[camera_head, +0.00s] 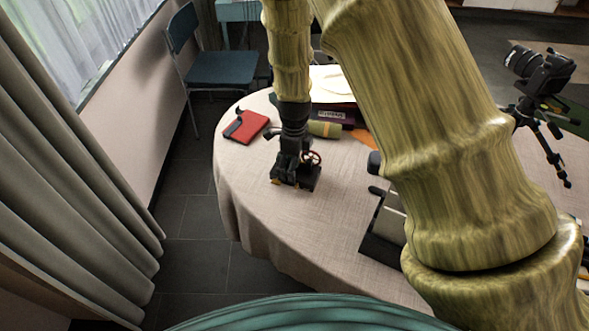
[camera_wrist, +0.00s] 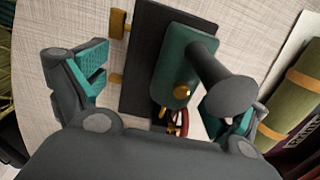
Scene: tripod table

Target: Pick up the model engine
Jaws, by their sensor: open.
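The model engine (camera_head: 312,174) stands on the round table, with a dark base and a small red wheel. In the wrist view the engine (camera_wrist: 178,62) shows a green boiler, a dark flared chimney, brass fittings and a black base plate. My gripper (camera_head: 290,160) points down over the engine and partly hides it in the head view. In the wrist view my gripper (camera_wrist: 160,92) is open, with one finger left of the boiler and the other right of it, partly behind the chimney. I cannot tell whether either finger touches the engine.
A red book (camera_head: 246,126) with a dark object on it lies left of my gripper. A green roll (camera_head: 325,129) lies behind the engine. A camera on a tripod (camera_head: 541,85) stands at the right. The cloth-covered table (camera_head: 262,205) is bare in front and left.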

